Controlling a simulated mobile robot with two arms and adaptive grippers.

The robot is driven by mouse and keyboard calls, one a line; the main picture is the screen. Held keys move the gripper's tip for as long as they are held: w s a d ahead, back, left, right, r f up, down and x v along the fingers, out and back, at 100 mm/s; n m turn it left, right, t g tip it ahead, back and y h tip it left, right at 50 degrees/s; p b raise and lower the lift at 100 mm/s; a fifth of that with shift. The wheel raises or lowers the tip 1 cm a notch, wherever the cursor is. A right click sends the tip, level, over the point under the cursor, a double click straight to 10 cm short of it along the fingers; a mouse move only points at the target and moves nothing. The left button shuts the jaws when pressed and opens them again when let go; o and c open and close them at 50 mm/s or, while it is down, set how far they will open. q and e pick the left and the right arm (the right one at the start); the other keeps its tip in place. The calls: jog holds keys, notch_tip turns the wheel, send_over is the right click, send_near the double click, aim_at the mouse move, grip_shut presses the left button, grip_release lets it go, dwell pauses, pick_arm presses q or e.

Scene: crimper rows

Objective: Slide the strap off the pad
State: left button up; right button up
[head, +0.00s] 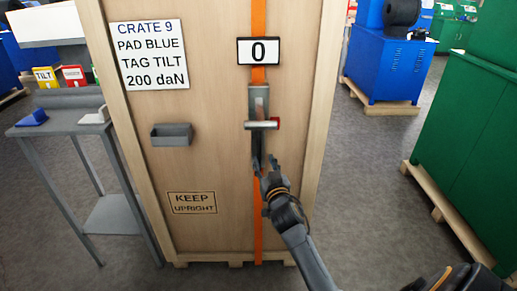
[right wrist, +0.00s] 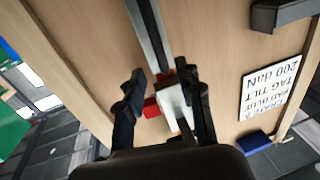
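An orange strap (head: 258,225) runs vertically down the front of the wooden crate (head: 210,225). A metal tensioner (head: 259,98) with a grey crossbar handle (head: 262,125) and a red end sits on it. A blue pad (head: 33,118) and a pale pad (head: 95,116) lie on the side table; no pad under the strap can be made out. My right gripper (head: 265,165) is just below the handle, fingers apart. In the right wrist view its fingers (right wrist: 163,100) flank a whitish block (right wrist: 174,106) with red beside it; contact is unclear. My left gripper is not in view.
A display reading 0 (head: 259,51) is above the tensioner. A sign (head: 149,55) reads crate 9, pad blue, tag tilt, 200 daN. A grey holder (head: 171,135) projects from the crate. The table (head: 72,127) stands left, with tilt-labelled bins (head: 47,78) behind.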

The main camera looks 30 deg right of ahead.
aim_at(259, 151)
jog(key=x, duration=0.8)
jog(key=shift+f, duration=0.15)
grip_shut()
jog(key=shift+w, duration=0.1)
